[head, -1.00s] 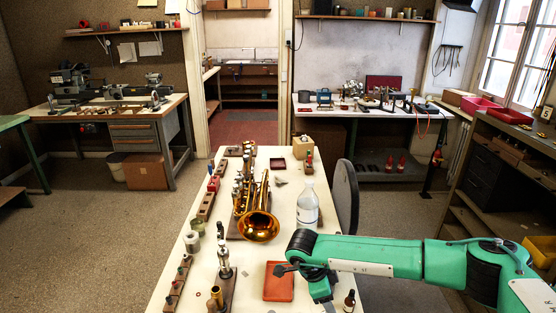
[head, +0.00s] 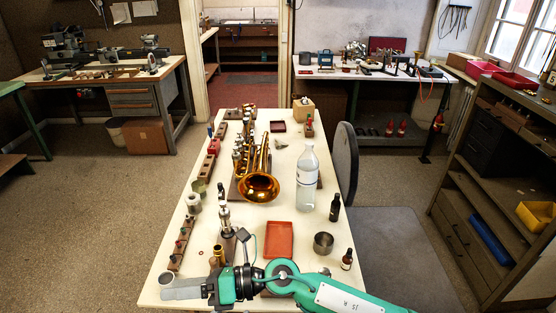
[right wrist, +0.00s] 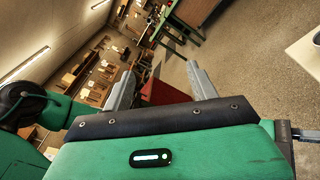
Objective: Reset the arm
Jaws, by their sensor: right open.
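My right arm comes in from the bottom right in the head view and reaches left across the front end of the white worktable (head: 300,118). My right gripper (head: 172,289) is at the table's front left corner, pointing left. Its jaws are open with nothing between them. In the right wrist view the two grey fingers (right wrist: 160,88) stand wide apart, with the floor and far furniture beyond them. My left gripper is not in view.
A brass horn (head: 258,186) lies mid-table. A black chair (head: 346,165) stands right of the table. Floor to the left is open.

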